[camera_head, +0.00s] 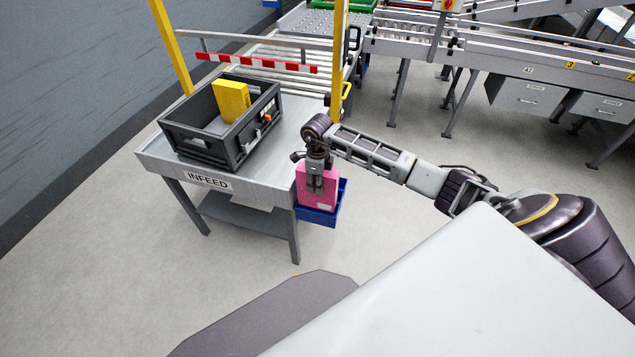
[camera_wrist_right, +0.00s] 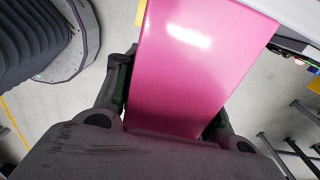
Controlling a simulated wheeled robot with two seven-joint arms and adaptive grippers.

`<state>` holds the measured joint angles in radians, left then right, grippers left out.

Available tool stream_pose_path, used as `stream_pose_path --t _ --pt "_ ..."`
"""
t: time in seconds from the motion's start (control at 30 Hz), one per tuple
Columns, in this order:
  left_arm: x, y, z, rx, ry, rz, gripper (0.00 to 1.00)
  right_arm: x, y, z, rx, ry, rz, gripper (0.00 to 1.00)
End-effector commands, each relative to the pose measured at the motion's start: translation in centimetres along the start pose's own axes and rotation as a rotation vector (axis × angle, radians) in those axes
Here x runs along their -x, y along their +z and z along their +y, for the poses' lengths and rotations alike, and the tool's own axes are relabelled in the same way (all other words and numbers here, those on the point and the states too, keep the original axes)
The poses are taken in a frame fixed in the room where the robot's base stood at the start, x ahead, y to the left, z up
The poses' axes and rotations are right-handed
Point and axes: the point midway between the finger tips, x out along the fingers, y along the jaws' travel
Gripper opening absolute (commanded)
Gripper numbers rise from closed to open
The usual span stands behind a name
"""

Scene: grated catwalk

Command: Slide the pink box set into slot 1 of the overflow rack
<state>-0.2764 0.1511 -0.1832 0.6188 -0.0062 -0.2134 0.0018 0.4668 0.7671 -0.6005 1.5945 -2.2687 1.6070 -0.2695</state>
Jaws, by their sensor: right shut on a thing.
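The pink box set (camera_head: 317,193) is in my right gripper (camera_head: 318,178), at the right edge of the infeed table. In the right wrist view the pink box set (camera_wrist_right: 195,65) fills the middle, with the right gripper's fingers (camera_wrist_right: 165,108) on both sides of it. The gripper is shut on it and holds it upright in the head view. A blue bin (camera_head: 325,218) shows behind and below the box; I cannot tell whether they touch. The overflow rack and its slot 1 cannot be made out in these views. My left gripper is not in view.
The infeed table (camera_head: 278,190) carries a dark grey crate (camera_head: 190,147) with a yellow box (camera_head: 231,99) in it. A yellow post (camera_head: 338,60) stands behind the gripper. Roller conveyors (camera_head: 500,62) run at the back right. Floor in front of the table is clear.

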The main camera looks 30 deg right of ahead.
Motion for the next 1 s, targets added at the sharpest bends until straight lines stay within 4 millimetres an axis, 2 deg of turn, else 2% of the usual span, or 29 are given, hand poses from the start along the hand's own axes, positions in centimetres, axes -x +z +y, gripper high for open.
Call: stream_pose_path --t 0.33,1.0 --pt "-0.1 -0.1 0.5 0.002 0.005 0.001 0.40 -0.1 0.0 0.0 0.000 -0.001 -0.001 0.03" --pt "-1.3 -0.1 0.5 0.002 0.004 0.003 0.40 -1.7 0.0 0.0 0.000 -0.001 -0.001 0.03"
